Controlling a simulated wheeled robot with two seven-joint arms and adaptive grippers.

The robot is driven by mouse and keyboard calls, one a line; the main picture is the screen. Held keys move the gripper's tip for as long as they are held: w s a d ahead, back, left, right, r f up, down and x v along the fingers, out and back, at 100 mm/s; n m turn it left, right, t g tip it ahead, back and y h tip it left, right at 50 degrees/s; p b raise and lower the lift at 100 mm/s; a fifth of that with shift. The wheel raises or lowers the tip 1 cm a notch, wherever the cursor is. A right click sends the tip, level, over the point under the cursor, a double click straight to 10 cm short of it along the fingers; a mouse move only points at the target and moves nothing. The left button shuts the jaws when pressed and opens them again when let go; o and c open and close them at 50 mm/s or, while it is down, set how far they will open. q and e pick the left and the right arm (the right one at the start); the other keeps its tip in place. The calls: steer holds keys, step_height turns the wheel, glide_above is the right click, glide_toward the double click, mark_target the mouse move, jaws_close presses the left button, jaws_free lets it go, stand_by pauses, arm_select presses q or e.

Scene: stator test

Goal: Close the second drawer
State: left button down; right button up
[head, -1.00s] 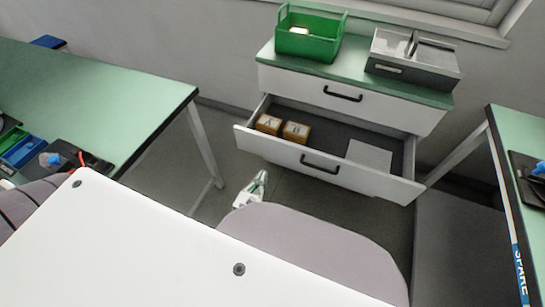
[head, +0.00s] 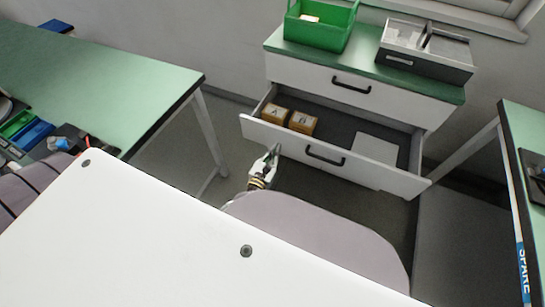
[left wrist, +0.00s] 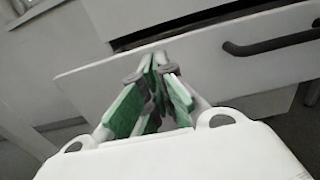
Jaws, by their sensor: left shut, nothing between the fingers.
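The second drawer (head: 370,172) of the white cabinet is pulled out, below a shut top drawer (head: 300,72). Its black handle (head: 325,155) sits mid-front. Inside lie two wooden blocks marked with letters (head: 275,114) and a pale flat sheet (head: 376,147). My left gripper (head: 276,149) is shut and empty, in front of the drawer's left part, left of the handle. In the left wrist view its fingertips (left wrist: 160,62) are close to the drawer front (left wrist: 205,62); I cannot tell whether they touch. The handle is to their right (left wrist: 272,46). My right gripper is not in view.
A green bin (head: 320,28) and a grey metal box (head: 426,50) stand on the cabinet top. A green table (head: 110,75) is at the left, another (head: 525,125) at the right. Floor between the left table and the cabinet is clear.

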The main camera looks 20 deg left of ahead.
mark_target(285, 134)
arm_select(q)
steer(key=w, duration=0.4)
steer(key=shift+w, duration=0.95)
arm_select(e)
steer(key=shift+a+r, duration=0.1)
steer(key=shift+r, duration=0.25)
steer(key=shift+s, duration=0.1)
arm_select(q)
steer(key=shift+w, duration=0.1)
